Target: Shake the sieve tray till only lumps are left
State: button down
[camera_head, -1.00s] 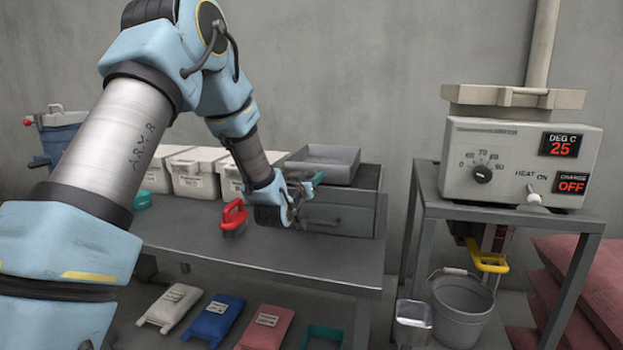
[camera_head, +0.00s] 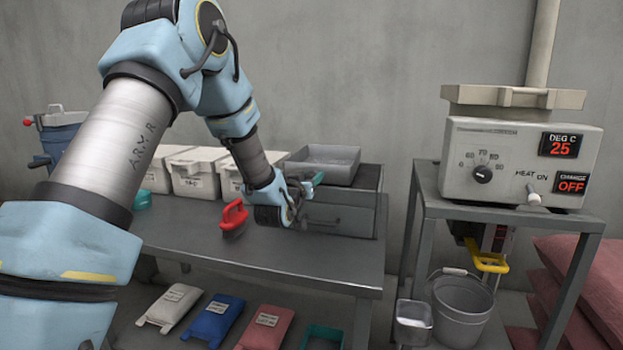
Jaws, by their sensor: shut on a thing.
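The sieve tray (camera_head: 335,155) is a shallow grey metal tray. It sits on top of a dark grey box with a drawer front (camera_head: 340,214) at the right end of the bench. A teal handle (camera_head: 318,178) shows at the tray's front left. My gripper (camera_head: 306,187) is at this handle and is shut on it, though my wrist partly hides the grip. The inside of the tray is seen at a low angle, and I cannot tell powder from lumps in it.
A red-handled tool (camera_head: 233,214) stands on the bench (camera_head: 290,256) left of my gripper. White lidded bins (camera_head: 195,173) line the back. A heater box (camera_head: 520,165) stands on a separate stand at right, with a bucket (camera_head: 461,308) below. The bench's front is clear.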

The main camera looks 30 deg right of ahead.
aim_at(333, 174)
jog(key=s+d+b, duration=0.2)
jog(key=s+d, duration=0.1)
jog(key=shift+d, duration=0.2)
jog(key=c, duration=0.5)
grip_release()
jog(key=shift+s, duration=0.1)
jog(key=b+v, duration=0.2)
jog(key=v, duration=0.8)
jog(key=shift+s+a, duration=0.25)
jog(key=shift+a, duration=0.1)
